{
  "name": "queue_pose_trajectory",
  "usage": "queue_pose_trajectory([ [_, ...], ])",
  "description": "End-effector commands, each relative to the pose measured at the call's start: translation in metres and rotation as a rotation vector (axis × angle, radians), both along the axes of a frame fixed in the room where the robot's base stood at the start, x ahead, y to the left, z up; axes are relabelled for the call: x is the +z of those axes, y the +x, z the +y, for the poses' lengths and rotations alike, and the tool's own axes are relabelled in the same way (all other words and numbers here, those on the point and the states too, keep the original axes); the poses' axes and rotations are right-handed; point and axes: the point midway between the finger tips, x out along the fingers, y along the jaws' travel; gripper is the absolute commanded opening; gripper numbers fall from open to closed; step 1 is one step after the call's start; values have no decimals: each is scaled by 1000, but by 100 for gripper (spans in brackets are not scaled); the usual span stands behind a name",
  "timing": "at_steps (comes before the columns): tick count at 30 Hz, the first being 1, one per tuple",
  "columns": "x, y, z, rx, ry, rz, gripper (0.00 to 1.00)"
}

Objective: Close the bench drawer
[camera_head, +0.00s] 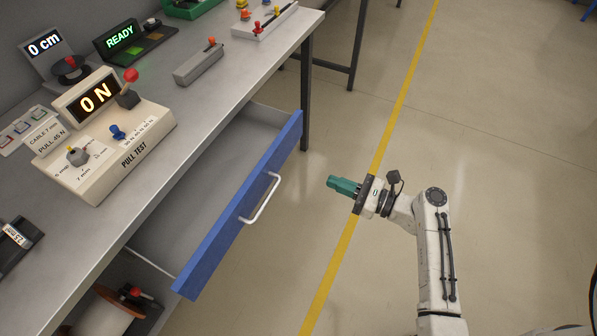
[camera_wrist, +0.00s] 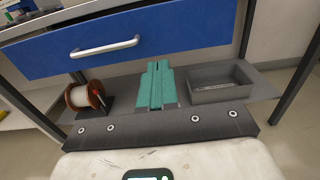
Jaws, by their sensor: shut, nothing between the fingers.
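The bench drawer (camera_head: 240,207) has a blue front and a pale bar handle (camera_head: 261,198). It stands pulled well out from under the grey bench top, and its visible inside looks empty. My gripper (camera_head: 332,184) has teal fingers, shut and empty, pointing at the drawer front from the right, with a clear gap to it. In the wrist view the blue drawer front (camera_wrist: 200,30) spans the top, with its handle (camera_wrist: 104,47) left of my shut teal fingers (camera_wrist: 157,72). Nothing is between the fingers.
The bench (camera_head: 215,82) carries a pull test box (camera_head: 118,150), a READY display (camera_head: 120,37) and other devices. A lower shelf holds a cable spool (camera_wrist: 80,97) and a grey bin (camera_wrist: 222,88). Dark bench legs stand nearby. The floor right of the drawer is clear.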

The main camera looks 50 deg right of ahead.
Motion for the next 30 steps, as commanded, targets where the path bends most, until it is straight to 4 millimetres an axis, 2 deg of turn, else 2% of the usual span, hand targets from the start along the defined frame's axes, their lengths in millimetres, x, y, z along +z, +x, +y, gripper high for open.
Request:
queue_pose_trajectory([
  [5, 1, 18, 6, 2, 7, -2, 0],
  [15, 1, 81, 27, 5, 3, -1, 0],
  [21, 2, 112, 37, 5, 2, -2, 0],
  [25, 1, 125, 42, 4, 2, -2, 0],
  [30, 1, 131, 44, 3, 1, -1, 0],
])
